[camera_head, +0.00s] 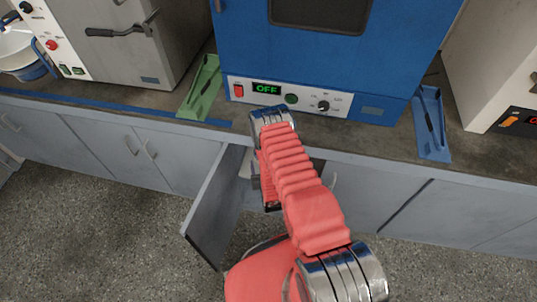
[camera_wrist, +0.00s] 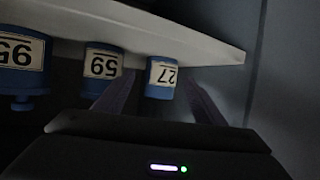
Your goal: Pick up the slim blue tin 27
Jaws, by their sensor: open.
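The slim blue tin 27 (camera_wrist: 160,90) shows in the wrist view, with a white label that reads upside down. It is set against a pale shelf board (camera_wrist: 215,56) near its end. My gripper (camera_wrist: 160,76) is open, with one dark finger on each side of tin 27. The tin is between the fingers in the picture; I cannot tell whether they touch it or how deep it sits. In the head view my red arm reaches down to the open cupboard, and the gripper and the tin are hidden there.
Blue tins labelled 59 (camera_wrist: 102,64) and, wider, 95 (camera_wrist: 22,62) stand left of tin 27 in the wrist view. A plain cupboard wall (camera_wrist: 285,90) is on the right. In the head view an open cupboard door (camera_head: 213,208) stands left of my arm, below the counter (camera_head: 375,143).

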